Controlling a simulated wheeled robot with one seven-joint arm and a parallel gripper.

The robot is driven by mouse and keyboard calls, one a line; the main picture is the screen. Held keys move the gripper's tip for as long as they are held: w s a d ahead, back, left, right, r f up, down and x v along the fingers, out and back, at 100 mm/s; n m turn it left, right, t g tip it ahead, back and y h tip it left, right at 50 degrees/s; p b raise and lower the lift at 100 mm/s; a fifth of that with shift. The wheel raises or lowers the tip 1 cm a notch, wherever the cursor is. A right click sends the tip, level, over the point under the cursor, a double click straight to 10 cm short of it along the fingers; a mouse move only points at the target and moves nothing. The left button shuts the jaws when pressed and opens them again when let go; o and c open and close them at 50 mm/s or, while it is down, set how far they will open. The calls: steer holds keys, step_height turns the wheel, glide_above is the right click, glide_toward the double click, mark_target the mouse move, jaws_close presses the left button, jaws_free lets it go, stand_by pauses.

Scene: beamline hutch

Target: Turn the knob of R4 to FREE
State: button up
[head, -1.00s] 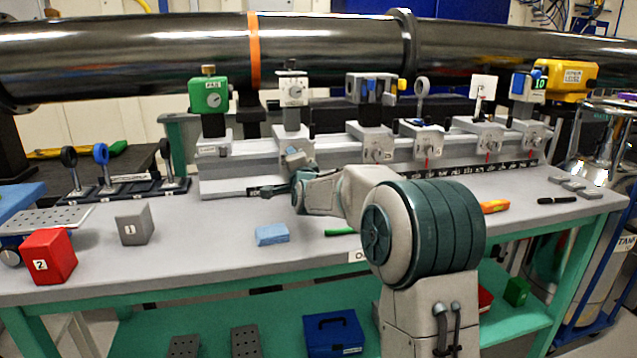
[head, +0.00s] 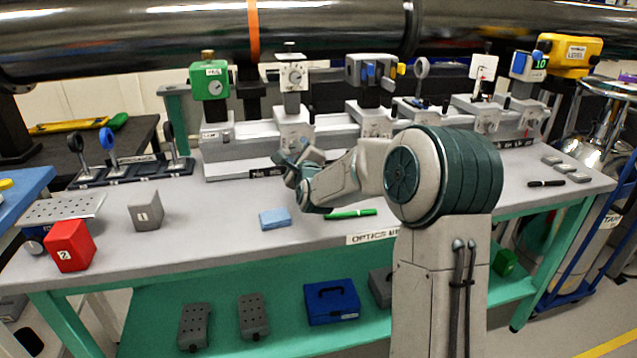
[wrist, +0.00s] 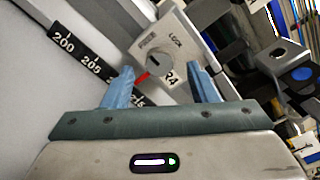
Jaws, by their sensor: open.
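In the wrist view, a pale carriage face carries a round grey knob (wrist: 153,62) with a dark slot and a red mark on its lower left. The word LOCK is at its upper right; a second word at its upper left is too blurred to read. A small label beside the knob seems to end in 4. My gripper (wrist: 159,70) is open, its two blue fingers on either side of the knob's lower part in the picture; contact cannot be told. In the head view, my gripper (head: 298,158) is in front of the second carriage (head: 294,122), hiding its lower part.
The rail (head: 228,165) bears further carriages with optics to the right. A green gauge block (head: 209,82) stands on the left carriage.

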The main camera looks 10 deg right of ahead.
steer(key=s+r+n+g+p, duration=0.2)
steer(key=s+n+g+p, duration=0.2)
steer(key=s, duration=0.9)
steer(key=s+a+r+n+g+p, duration=0.1)
steer(key=s+r+n+g+p, duration=0.2)
steer(key=s+n+g+p, duration=0.2)
steer(key=shift+s+n+p, duration=1.5)
steer(key=shift+s+n, duration=1.8)
steer(key=shift+s, duration=0.85)
steer(key=shift+r, duration=0.1)
steer(key=s+r+n+g+p, duration=0.2)
steer(key=s+n+g+p, duration=0.1)
steer(key=s, duration=0.5)
steer(key=s+d+r+n+g+p, duration=0.1)
steer(key=s+r+n+g+p, duration=0.1)
steer(key=s+n, duration=0.4)
steer(key=s+g+p, duration=0.1)
steer(key=s, duration=0.2)
steer(key=shift+s, duration=0.3)
